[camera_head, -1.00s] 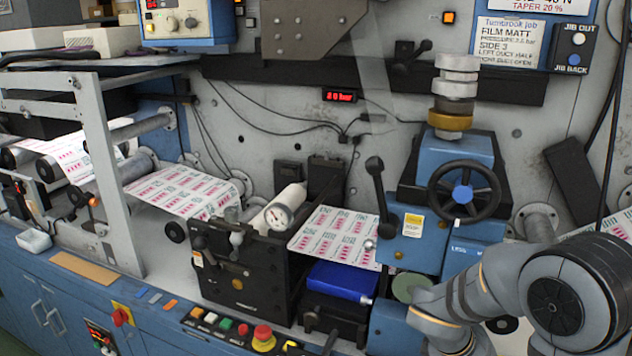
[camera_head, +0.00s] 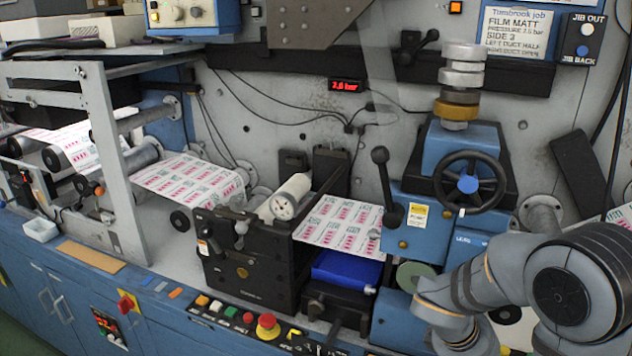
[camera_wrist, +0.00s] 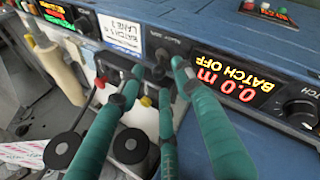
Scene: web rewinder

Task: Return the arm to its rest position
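My arm (camera_head: 560,297) is folded at the lower right in the head view, in front of the blue unit with the black handwheel (camera_head: 468,184). Its far end runs out of the bottom of that view, so my gripper is hidden there. In the wrist view my gripper (camera_wrist: 160,76) shows three teal fingers. Their tips are apart, with nothing held between them. Behind the tips is a blue control panel (camera_wrist: 225,40) with knobs and red displays; I cannot tell whether the tips touch it.
A red button (camera_head: 267,323) is on the front edge. In the wrist view, dark round knobs (camera_wrist: 62,150) are close by the fingers.

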